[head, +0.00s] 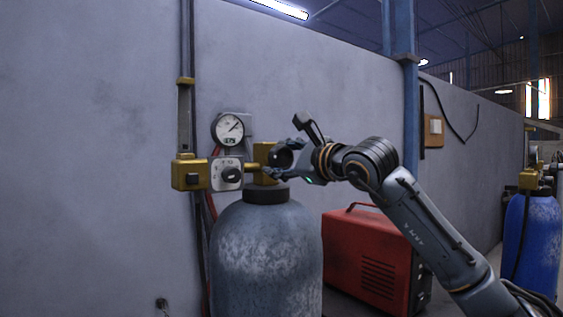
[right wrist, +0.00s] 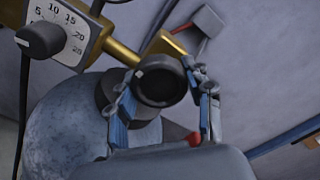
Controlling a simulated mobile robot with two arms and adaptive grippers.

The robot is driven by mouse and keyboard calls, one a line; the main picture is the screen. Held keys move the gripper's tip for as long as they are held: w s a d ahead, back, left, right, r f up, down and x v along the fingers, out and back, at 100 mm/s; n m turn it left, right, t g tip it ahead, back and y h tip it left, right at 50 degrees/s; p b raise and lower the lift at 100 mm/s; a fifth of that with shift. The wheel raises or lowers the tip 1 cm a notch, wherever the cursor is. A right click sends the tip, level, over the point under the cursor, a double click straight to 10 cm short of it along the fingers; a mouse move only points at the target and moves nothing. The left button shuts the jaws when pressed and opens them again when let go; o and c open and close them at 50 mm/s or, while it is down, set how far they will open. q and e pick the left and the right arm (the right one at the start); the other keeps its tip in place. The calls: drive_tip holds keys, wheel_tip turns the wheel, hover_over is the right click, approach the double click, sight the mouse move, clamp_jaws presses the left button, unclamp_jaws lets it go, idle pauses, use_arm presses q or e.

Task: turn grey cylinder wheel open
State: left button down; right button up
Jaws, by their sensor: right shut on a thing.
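The grey cylinder (head: 266,250) stands upright against the wall, with a dark collar and a brass valve (head: 264,152) on top. The valve's wheel is a round black knob, large in the right wrist view (right wrist: 160,88), where it faces the camera. My right gripper (head: 284,160) reaches in from the right. Its fingers lie on both sides of the wheel, shut on it, as the right wrist view also shows (right wrist: 164,90). In the head view the fingers partly cover the wheel. My left gripper is out of view.
A red machine (head: 367,260) stands right of the cylinder, below my arm. A blue cylinder (head: 530,240) stands farther right.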

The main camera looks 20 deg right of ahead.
drive_tip(key=n, duration=0.4)
drive_tip(key=shift+r, duration=0.15)
drive_tip(key=shift+n, duration=1.8)
drive_tip(key=o, duration=1.2)
drive_tip(key=v, duration=1.2)
